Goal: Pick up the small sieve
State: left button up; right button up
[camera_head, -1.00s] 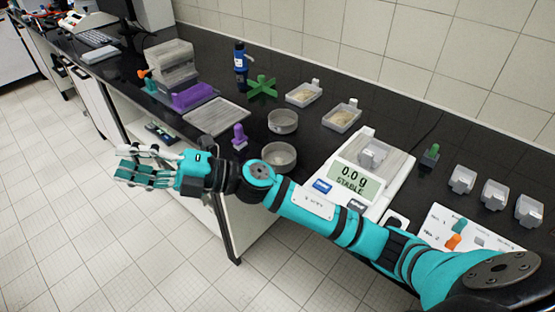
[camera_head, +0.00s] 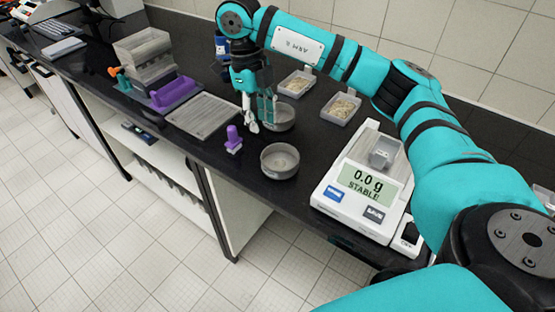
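Two round grey dishes that look like sieves stand on the black bench. The nearer dish (camera_head: 280,160) is at the front edge, and the farther dish (camera_head: 280,117) is behind it. I cannot tell for sure which is the small sieve. My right gripper (camera_head: 260,122) points down at the left side of the farther dish, its fingers apart with a gap between them. It partly covers that dish; whether a finger touches the rim is unclear. My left gripper is out of view.
A purple-handled piece (camera_head: 233,141) stands left of the nearer dish. A flat grey tray (camera_head: 203,116), a purple block (camera_head: 177,93) and a clear box (camera_head: 143,57) lie further left. Two sample trays (camera_head: 341,108) are behind, and a balance (camera_head: 345,196) reading 0.0 g is right.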

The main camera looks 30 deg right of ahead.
notch_tip(320, 180, down, 4)
jog(key=p, duration=0.3)
send_over(268, 168)
jog(key=f, duration=0.3)
jog(key=w+f, duration=0.1)
jog(key=f, duration=0.1)
jog(key=shift+f, duration=0.35)
jog(key=shift+s+f, duration=0.1)
jog(key=shift+f, duration=0.15)
jog(key=f+p, duration=0.1)
jog(key=f, duration=0.2)
jog(key=f+p, duration=0.1)
jog(key=shift+s+f+p, duration=0.3)
jog(key=shift+s+f, duration=0.1)
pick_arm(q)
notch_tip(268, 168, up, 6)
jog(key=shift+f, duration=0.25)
pick_arm(e)
jog(key=shift+f, duration=0.25)
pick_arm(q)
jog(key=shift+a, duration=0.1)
pick_arm(e)
grip_shut()
